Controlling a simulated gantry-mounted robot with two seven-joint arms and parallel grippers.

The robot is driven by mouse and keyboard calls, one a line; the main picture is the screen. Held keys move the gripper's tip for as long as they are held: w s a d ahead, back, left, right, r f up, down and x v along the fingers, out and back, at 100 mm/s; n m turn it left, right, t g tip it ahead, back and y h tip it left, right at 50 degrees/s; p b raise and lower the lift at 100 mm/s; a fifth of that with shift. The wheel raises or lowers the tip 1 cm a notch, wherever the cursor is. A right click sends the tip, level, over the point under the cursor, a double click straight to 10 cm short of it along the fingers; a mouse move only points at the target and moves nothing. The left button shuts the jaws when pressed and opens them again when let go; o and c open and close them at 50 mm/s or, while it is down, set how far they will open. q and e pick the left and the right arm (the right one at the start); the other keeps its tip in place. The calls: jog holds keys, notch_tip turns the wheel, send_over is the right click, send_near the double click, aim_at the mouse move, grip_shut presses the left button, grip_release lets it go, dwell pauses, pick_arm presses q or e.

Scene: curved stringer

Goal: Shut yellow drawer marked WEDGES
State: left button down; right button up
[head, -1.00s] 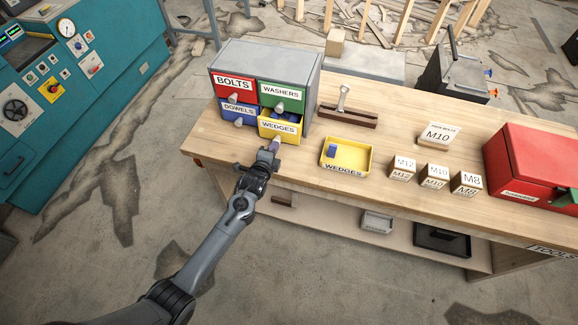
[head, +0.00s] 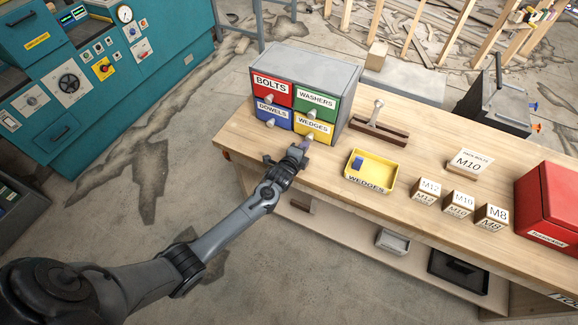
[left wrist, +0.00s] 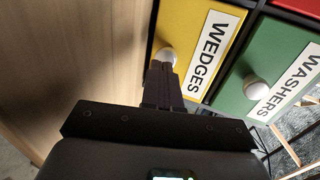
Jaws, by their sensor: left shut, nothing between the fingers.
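The yellow drawer marked WEDGES (head: 312,126) is at the lower right of the small grey cabinet (head: 322,60) on the bench, and its front looks about flush with the other drawers. In the left wrist view the yellow drawer front (left wrist: 187,22) fills the upper middle, with its pale round knob (left wrist: 166,55). My left gripper (head: 306,143) is shut and empty, its fingertips at this knob. In the left wrist view the closed fingers (left wrist: 160,75) overlap the knob's lower edge; I cannot tell whether they touch. My right gripper is out of view.
Red BOLTS (head: 270,88), green WASHERS (head: 315,100) and blue DOWELS (head: 272,113) drawers surround it, all looking shut. A yellow WEDGES tray (head: 378,172) with a blue piece stands to the right on the bench. Marked blocks and a red box (head: 550,205) are farther right.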

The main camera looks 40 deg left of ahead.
pick_arm(q)
jog(key=s, duration=0.2)
jog(key=s+d+p, duration=0.1)
jog(key=s, duration=0.1)
jog(key=shift+s, duration=0.1)
jog(key=s+d+n+g+h, duration=0.15)
jog(key=s+d, duration=0.25)
jog(key=s, duration=0.6)
jog(key=s+d+n+g, duration=0.15)
jog(key=s+d, duration=0.25)
jog(key=s, duration=0.7)
jog(key=s+d+r+n+g+h, duration=0.1)
jog(key=s+d+r+n+g, duration=0.1)
jog(key=s+r+n+g, duration=0.4)
jog(key=s+d+r+n+g+h, duration=0.1)
jog(key=s+d+r+n+g, duration=0.1)
jog(key=s+n, duration=0.5)
notch_tip(320, 180, up, 22)
jog(key=s+m+p, duration=0.1)
jog(key=m+p, duration=0.1)
jog(key=p, duration=2.1)
jog(key=shift+s+d, duration=0.15)
jog(key=shift+s, duration=0.1)
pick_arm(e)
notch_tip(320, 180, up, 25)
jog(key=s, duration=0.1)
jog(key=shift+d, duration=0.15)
pick_arm(q)
jog(key=shift+f, duration=0.1)
